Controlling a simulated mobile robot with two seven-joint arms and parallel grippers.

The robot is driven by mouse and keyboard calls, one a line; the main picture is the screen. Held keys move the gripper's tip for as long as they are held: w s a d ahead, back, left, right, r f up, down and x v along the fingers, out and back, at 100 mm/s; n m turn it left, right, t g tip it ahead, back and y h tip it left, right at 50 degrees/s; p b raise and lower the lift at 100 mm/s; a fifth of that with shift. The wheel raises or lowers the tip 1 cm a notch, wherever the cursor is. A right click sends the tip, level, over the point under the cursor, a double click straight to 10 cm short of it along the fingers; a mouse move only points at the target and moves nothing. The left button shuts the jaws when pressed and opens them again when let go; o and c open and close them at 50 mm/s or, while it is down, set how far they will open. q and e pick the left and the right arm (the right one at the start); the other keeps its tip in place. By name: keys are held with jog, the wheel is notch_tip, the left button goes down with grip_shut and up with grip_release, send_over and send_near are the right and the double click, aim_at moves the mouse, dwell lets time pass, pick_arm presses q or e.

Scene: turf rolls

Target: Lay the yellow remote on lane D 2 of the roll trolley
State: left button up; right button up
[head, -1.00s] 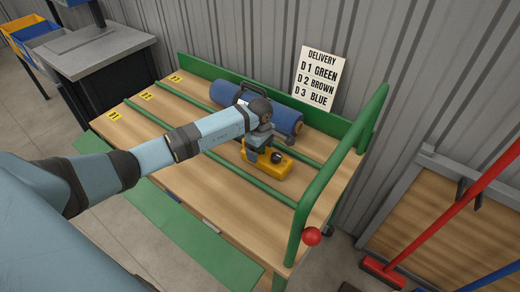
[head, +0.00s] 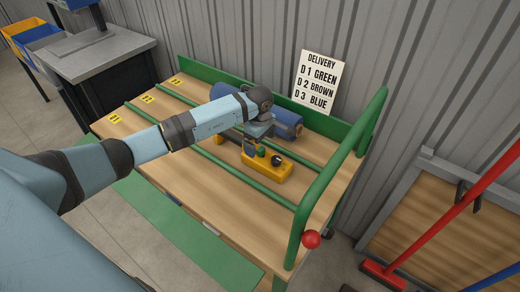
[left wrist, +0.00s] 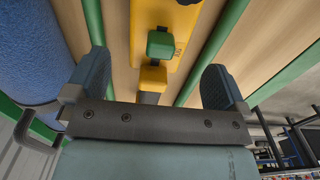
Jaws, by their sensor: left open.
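The yellow remote (head: 268,169), with a green button and a dark knob on top, lies on the roll trolley's wooden deck (head: 215,190). It lies in the middle lane, between two green rails (head: 245,171). The left wrist view also shows the remote (left wrist: 180,35), with a rail on each side. My left gripper (head: 252,146) is at the remote's far left end. In the left wrist view its fingers (left wrist: 157,82) are wide apart, and nothing is clamped between them. My forearm hides part of the lane. My right gripper is not in view.
A blue roll (head: 285,122) lies in the back lane, close beside my left gripper. A green hoop handle (head: 325,190) rises at the trolley's right end. A delivery sign (head: 318,82) stands behind, listing D 2 as brown. The front lane is clear.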

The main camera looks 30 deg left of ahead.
pick_arm(q)
notch_tip(320, 180, up, 7)
dwell(0.3)
jog(key=shift+s+f, duration=0.1)
dwell(0.4)
